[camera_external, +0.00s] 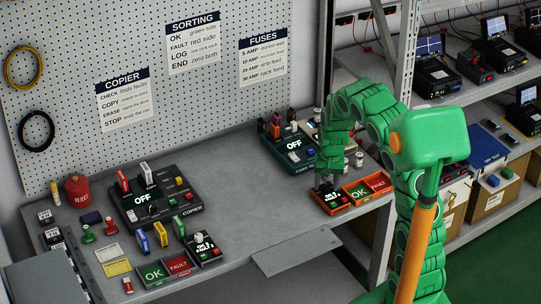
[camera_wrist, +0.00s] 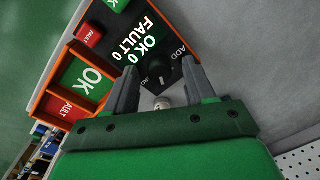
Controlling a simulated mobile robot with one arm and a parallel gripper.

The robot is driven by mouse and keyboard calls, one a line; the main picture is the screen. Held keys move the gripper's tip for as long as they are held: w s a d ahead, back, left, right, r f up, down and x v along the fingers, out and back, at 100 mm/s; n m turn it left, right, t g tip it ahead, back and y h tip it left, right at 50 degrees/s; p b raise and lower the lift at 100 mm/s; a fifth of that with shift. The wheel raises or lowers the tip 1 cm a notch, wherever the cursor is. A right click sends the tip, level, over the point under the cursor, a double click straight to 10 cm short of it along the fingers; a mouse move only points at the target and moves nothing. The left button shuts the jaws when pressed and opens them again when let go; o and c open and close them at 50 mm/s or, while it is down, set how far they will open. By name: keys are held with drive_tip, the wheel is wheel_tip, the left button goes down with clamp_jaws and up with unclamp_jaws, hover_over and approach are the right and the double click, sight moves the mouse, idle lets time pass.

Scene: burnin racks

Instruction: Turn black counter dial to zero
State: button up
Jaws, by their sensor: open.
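The black counter (camera_wrist: 118,45) shows in the wrist view, with a screen reading OK 0 and FAULT 0. Its round black dial (camera_wrist: 158,74) has a pale pointer line, and the word ADD is printed beside it. My gripper (camera_wrist: 160,82) is open, its grey fingers on either side of the dial in the picture; I cannot tell whether they touch it. In the external view my gripper (camera_external: 328,186) points down over the counter (camera_external: 331,203), beside the orange tray, and hides its dial.
The orange tray (camera_wrist: 44,103) has green OK and red FAULT sections. A small pale round thing (camera_wrist: 163,103) shows between my fingers. The copier (camera_external: 150,201) and another counter (camera_external: 203,246) stand left. A dark teal device (camera_external: 290,150) stands behind. The middle worktop (camera_external: 235,185) is clear.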

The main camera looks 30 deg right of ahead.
sight(328, 187)
drive_tip(key=shift+r, duration=0.1)
drive_tip(key=r, duration=0.7)
drive_tip(key=shift+s+d+r, duration=0.1)
drive_tip(key=shift+d+r, duration=0.1)
drive_tip(key=shift+r, duration=0.15)
drive_tip(key=shift+s, duration=0.1)
drive_tip(key=shift+s+a+r, duration=0.2)
drive_tip(key=s+a+r+n, duration=0.4)
drive_tip(key=s+r, duration=0.1)
drive_tip(key=s, duration=0.6)
drive_tip(key=s+a+r+n, duration=0.35)
drive_tip(key=s+r, duration=0.25)
drive_tip(key=s, duration=0.5)
drive_tip(key=s+d+f+g, duration=0.1)
drive_tip(key=s, duration=0.6)
drive_tip(key=s+d+f+g, duration=0.1)
drive_tip(key=s+d, duration=0.1)
drive_tip(key=s, duration=0.5)
drive_tip(key=shift+d+f+m, duration=0.2)
drive_tip(key=shift+f+m, duration=0.05)
drive_tip(key=shift+m, duration=0.2)
